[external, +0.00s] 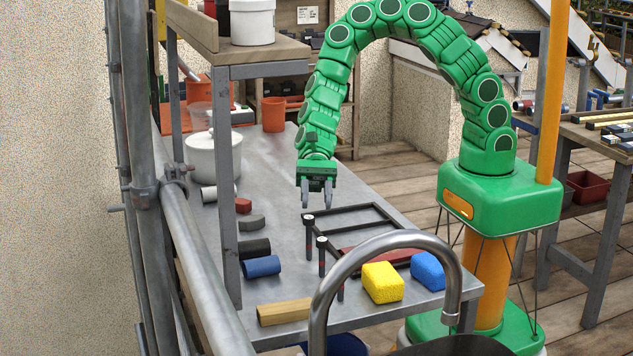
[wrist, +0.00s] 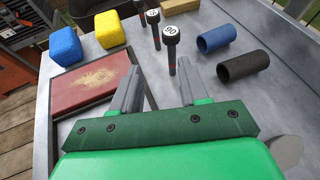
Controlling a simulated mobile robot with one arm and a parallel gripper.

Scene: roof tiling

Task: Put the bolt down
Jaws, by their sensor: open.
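Several dark bolts with pale, numbered tops stand upright in a row on the grey metal bench (external: 285,190). The nearest bolt to my gripper (external: 309,236) is upright just below the fingers in the external view; it also shows in the wrist view (wrist: 171,52), marked with what looks like 90. A second bolt (external: 321,258) and a third bolt (external: 340,291) stand further toward the camera. My gripper (external: 317,200) is open and empty, pointing down above the bench. In the wrist view its fingers (wrist: 158,75) are spread, with the nearest bolt beyond their tips and apart from them.
A black frame (external: 352,209) and a red panel (wrist: 92,88) lie beside the bolts. A yellow block (external: 382,282), a blue block (external: 428,271), a blue tube (external: 262,267), a black tube (external: 254,248) and a wooden block (external: 284,312) are near. A white pot (external: 213,158) stands behind.

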